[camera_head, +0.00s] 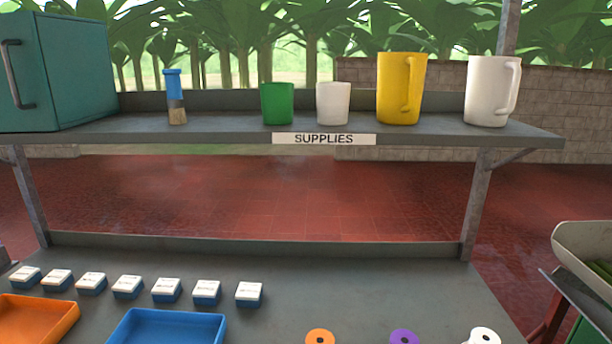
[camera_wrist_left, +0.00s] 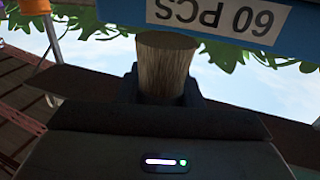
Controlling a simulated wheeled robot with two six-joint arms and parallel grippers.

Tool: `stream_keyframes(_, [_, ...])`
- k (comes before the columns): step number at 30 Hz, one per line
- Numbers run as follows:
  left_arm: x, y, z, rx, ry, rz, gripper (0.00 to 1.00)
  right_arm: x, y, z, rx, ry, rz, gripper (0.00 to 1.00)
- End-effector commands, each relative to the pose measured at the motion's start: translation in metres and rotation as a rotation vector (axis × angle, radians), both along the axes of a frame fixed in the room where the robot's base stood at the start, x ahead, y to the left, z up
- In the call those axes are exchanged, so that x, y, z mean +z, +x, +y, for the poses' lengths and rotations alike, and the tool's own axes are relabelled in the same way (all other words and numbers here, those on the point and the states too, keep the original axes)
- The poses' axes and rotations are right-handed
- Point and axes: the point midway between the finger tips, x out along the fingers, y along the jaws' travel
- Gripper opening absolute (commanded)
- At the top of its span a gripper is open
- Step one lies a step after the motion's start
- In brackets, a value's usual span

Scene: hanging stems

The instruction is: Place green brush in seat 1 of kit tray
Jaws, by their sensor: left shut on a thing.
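In the left wrist view my left gripper (camera_wrist_left: 160,92) is shut on a brush (camera_wrist_left: 166,58). Its tan bristles stick out beyond the dark fingers, and its handle is hidden, so I cannot see the handle's colour. No green brush shows in the head view, and neither gripper is in that view. I cannot make out a kit tray with numbered seats in either view.
A blue-handled brush (camera_head: 174,95), cups and jugs stand on the supplies shelf (camera_head: 220,131) beside a teal cabinet (camera_head: 70,70). Below are small boxes, an orange tray (camera_head: 40,318) and a blue tray (camera_head: 165,330). A blue surface labelled 60 PCS (camera_wrist_left: 215,15) is near the held brush.

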Motion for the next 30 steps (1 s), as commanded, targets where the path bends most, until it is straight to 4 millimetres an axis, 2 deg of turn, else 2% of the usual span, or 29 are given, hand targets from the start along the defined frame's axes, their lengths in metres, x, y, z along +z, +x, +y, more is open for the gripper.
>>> stream_keyframes(1, [-0.008,-0.007,-0.001,-0.006,-0.002,0.005,0.1,0.0,0.0,0.0,0.0,0.0,0.0,0.36])
stream_keyframes(7, [-0.02,-0.021,-0.002,-0.02,-0.003,0.002,0.1,0.0,0.0,0.0,0.0,0.0,0.0,0.36])
stream_keyframes(14, [-0.023,-0.022,-0.014,0.033,-0.005,-0.002,0.1,0.0,0.0,-0.001,0.0,-0.001,0.0,0.36])
stream_keyframes(20, [-0.027,-0.024,-0.028,0.094,-0.009,0.0,0.1,0.0,0.0,-0.001,0.001,-0.001,0.0,0.36])
stream_keyframes(30, [-0.029,-0.025,-0.063,0.231,-0.01,0.001,0.1,0.0,0.0,-0.002,0.001,-0.002,0.0,0.36])
